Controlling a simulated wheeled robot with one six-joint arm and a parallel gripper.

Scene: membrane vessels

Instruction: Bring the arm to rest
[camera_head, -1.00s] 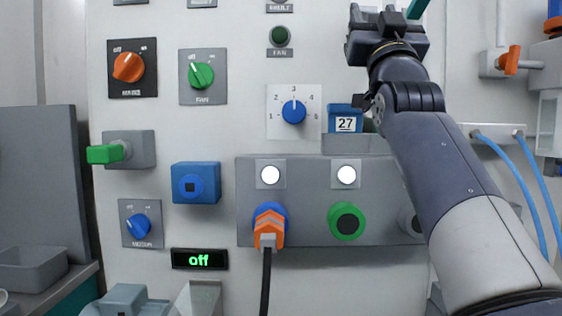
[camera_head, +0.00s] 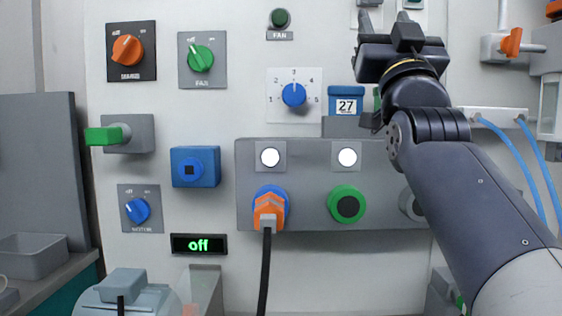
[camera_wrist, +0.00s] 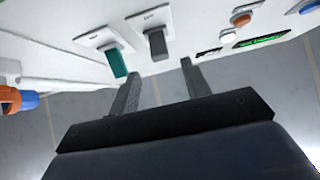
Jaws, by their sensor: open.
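My gripper (camera_head: 384,18) is raised at the top right of the head view, in front of the white panel (camera_head: 320,275). Its fingers point up and stand apart with nothing between them. In the wrist view my gripper (camera_wrist: 160,80) shows two grey fingers spread wide. Beyond them are a teal handle (camera_wrist: 117,63) and a dark grey handle (camera_wrist: 157,45) on white plates, both apart from the fingers.
A grey bin (camera_head: 35,258) stands at the left. Blue hoses (camera_head: 535,165) hang at the right.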

